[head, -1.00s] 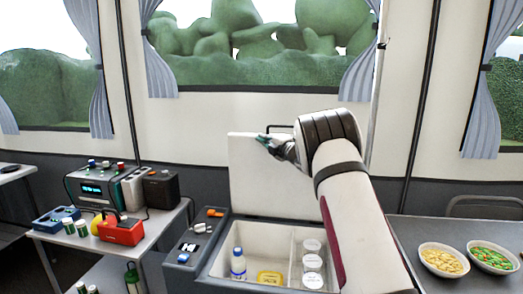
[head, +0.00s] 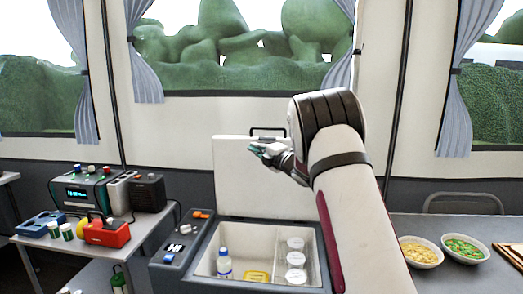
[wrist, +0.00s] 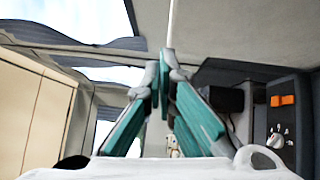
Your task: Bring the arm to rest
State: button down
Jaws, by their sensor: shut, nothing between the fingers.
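My gripper (head: 257,149) is at the end of my raised arm in the head view, in front of the upright white lid of the cooler. In the wrist view my gripper (wrist: 163,62) shows its teal fingers meeting at the tips, shut with nothing between them. My white arm covers part of the cooler's right side and the table behind it.
The open cooler (head: 234,237) holds a bottle (head: 224,264), a yellow item (head: 257,276) and several white-lidded tubs (head: 296,259). A bowl of yellow pieces (head: 419,250) and a bowl of green and orange pieces (head: 463,248) stand right. A cluttered side table (head: 150,225) stands left.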

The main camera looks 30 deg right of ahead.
jog(key=s+a+r+m+g+h, duration=0.1)
jog(key=s+r+m+g+h, duration=0.25)
jog(key=s+m, duration=0.4)
jog(key=s+a+r+m+g+h, duration=0.15)
jog(key=s+m+h, duration=0.3)
jog(key=s, duration=0.55)
jog(key=s+a+f+m+g+y, duration=0.1)
jog(key=s+a+f+m+g, duration=0.4)
jog(key=s, duration=1)
jog(key=s+a+f+m+g+y, duration=0.1)
jog(key=s+a+f+g+y, duration=0.15)
jog(key=s+a, duration=0.8)
jog(key=s+a+f+m+g+y, duration=0.1)
jog(key=s+a+f+m+g, duration=0.25)
jog(key=s, duration=1.45)
notch_tip(320, 180, up, 16)
jog(key=d+t+p, duration=0.1)
jog(key=p, duration=1.4)
jog(key=shift+s+t, duration=0.3)
jog(key=shift+s, duration=0.1)
